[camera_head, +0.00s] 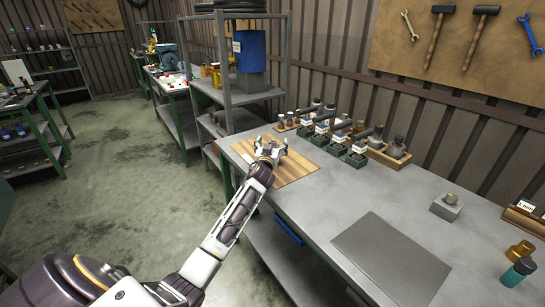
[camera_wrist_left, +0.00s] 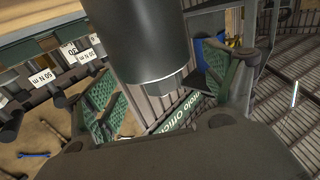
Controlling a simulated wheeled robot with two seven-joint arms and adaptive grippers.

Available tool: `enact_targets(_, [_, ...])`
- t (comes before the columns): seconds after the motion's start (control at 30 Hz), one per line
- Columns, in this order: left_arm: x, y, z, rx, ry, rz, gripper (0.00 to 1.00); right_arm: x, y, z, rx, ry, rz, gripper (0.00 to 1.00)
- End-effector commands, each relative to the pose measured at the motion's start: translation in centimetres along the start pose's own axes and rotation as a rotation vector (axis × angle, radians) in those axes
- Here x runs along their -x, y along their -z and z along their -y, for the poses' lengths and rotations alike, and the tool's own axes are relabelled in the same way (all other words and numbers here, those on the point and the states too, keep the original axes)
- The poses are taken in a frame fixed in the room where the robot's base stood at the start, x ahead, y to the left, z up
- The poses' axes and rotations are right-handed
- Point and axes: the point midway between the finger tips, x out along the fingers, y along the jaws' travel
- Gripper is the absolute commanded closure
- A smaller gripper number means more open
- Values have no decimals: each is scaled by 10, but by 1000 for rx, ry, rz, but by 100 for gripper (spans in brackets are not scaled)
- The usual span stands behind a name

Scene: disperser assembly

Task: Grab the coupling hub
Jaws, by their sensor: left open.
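My left gripper (camera_head: 271,147) is open over the striped wooden mat (camera_head: 293,166) at the left end of the bench. In the left wrist view its green-padded fingers (camera_wrist_left: 160,90) stand apart on both sides of a dark grey cylinder (camera_wrist_left: 140,42) with a hexagonal end. The cylinder is very close to the camera and cut off by the top edge. I cannot tell whether it is the coupling hub or whether a finger touches it. No part is clearly recognisable as the coupling hub in the head view. My right gripper is not in view.
Dark-handled tools in small labelled boxes (camera_head: 355,158) line the bench behind the mat. A dark flat sheet (camera_head: 391,259), a grey block (camera_head: 446,208), a brass part (camera_head: 521,250) and a teal-capped container (camera_head: 518,272) are to the right. A metal shelf (camera_head: 250,97) stands beyond the bench's left end.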

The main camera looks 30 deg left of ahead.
Motion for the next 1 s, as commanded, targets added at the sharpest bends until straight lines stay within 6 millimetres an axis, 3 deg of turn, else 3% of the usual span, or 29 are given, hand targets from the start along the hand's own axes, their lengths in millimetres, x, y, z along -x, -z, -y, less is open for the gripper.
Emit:
enact_targets(0.63, [-6, 0, 0, 0, 0, 0, 17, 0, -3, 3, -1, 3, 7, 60])
enact_targets(1.0, [-6, 0, 0, 0, 0, 1, 64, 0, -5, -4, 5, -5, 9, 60])
